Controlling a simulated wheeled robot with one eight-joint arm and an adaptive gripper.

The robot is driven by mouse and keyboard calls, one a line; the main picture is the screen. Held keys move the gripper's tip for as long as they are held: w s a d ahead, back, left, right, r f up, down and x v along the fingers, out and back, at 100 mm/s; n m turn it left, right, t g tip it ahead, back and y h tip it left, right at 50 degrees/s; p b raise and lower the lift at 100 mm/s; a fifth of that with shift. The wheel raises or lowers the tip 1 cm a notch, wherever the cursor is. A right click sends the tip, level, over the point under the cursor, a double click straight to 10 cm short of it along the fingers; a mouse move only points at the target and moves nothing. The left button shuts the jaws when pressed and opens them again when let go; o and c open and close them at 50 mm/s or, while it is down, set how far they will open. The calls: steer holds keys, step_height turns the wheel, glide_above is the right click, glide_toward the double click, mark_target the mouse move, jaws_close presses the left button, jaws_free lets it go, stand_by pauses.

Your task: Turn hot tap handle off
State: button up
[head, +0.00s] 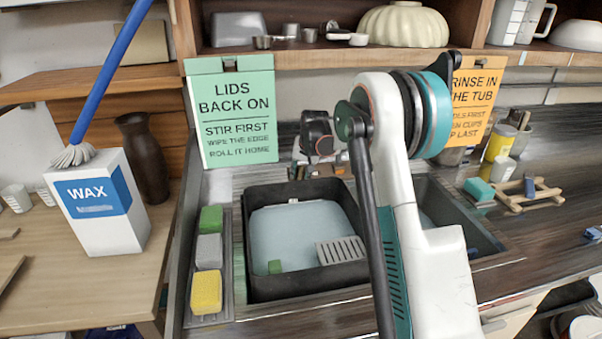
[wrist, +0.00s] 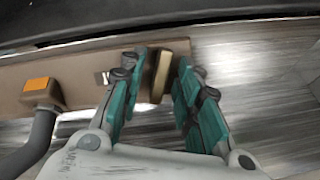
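In the wrist view my gripper (wrist: 160,62) has its two teal fingers apart, one on each side of a tan upright handle (wrist: 161,76). A narrow gap seems to show on either side of the handle, so I cannot tell whether a finger touches it. The handle stands on a long beige tap base (wrist: 72,78). At the base's left end is a block with an orange patch (wrist: 38,84) and a grey pipe (wrist: 32,145). No hot or cold label is readable. In the head view the tap is mostly hidden behind my arm, and my gripper tips are hidden too.
A black tub (head: 255,285) with pale water sits in the sink below the tap. Sponges (head: 206,292) lie in a tray to its left. A green sign (head: 235,120) and an orange sign (head: 478,95) stand behind. A wax box (head: 98,205) stands left.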

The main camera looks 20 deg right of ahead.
jaws_close()
steer(key=shift+m, duration=0.4)
steer(key=m+t+y+p, duration=0.1)
steer(key=m, duration=0.4)
steer(key=shift+s+d, duration=0.1)
steer(key=m, duration=0.3)
steer(key=shift+m+t, duration=0.3)
steer(key=shift+m, duration=0.1)
steer(key=shift+s+f+m+t, duration=0.1)
steer(key=shift+m+t, duration=0.4)
steer(key=shift+m, duration=1.3)
